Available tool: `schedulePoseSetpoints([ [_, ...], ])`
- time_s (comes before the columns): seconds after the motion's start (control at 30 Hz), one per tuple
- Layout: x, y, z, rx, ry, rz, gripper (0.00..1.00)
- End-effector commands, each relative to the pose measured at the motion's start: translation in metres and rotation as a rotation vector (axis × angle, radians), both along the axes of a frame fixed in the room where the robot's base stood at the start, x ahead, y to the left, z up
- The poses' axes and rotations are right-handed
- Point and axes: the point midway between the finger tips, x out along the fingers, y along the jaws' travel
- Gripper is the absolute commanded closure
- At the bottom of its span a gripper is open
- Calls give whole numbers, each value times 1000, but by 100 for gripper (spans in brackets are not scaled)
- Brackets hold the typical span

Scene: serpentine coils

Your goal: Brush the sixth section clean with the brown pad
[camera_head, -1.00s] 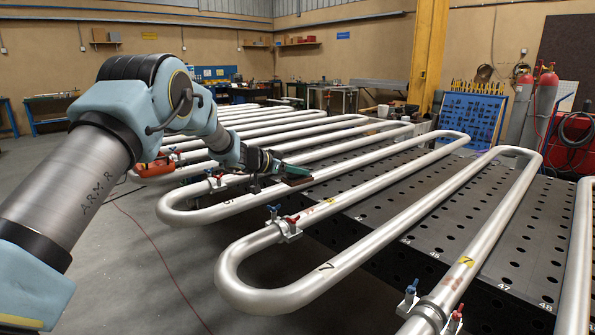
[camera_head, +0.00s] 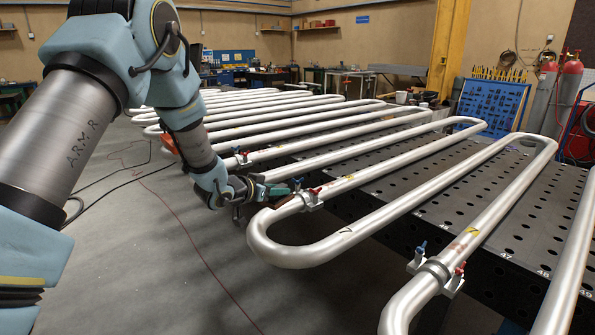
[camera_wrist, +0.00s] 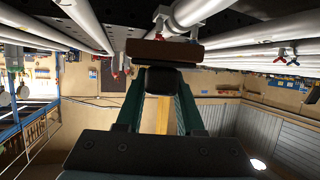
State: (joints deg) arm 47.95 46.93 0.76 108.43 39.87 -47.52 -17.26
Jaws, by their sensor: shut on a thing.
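My gripper (camera_head: 268,191) is shut on the brown pad (camera_head: 287,209), which sits at the left end of a silver pipe run, just left of a clamp (camera_head: 311,199) with a blue and a red handle. In the wrist view the brown pad (camera_wrist: 166,52) lies across the fingertips (camera_wrist: 162,78), close to a pipe and its clamp. I cannot tell whether it touches the pipe. The pipe run (camera_head: 395,165) with this clamp has yellow and brownish marks (camera_head: 338,183) right of the clamp. Its section number is not readable; the near run of the same loop (camera_head: 318,246) bears a 7.
Further pipe coils (camera_head: 250,125) lie behind, and another run with a clamp (camera_head: 435,269) lies nearer right. A dark perforated table (camera_head: 500,215) is under them. The grey floor (camera_head: 150,270) at left is open, with cables on it. Gas cylinders (camera_head: 567,80) stand at the back right.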

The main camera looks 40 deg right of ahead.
Motion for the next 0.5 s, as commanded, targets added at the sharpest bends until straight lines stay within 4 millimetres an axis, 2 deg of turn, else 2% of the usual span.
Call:
schedulePoseSetpoints([
  [0.03,-1,28,-14,8,9,60,100],
  [0.5,9,277,-118,15,5,662,100],
])
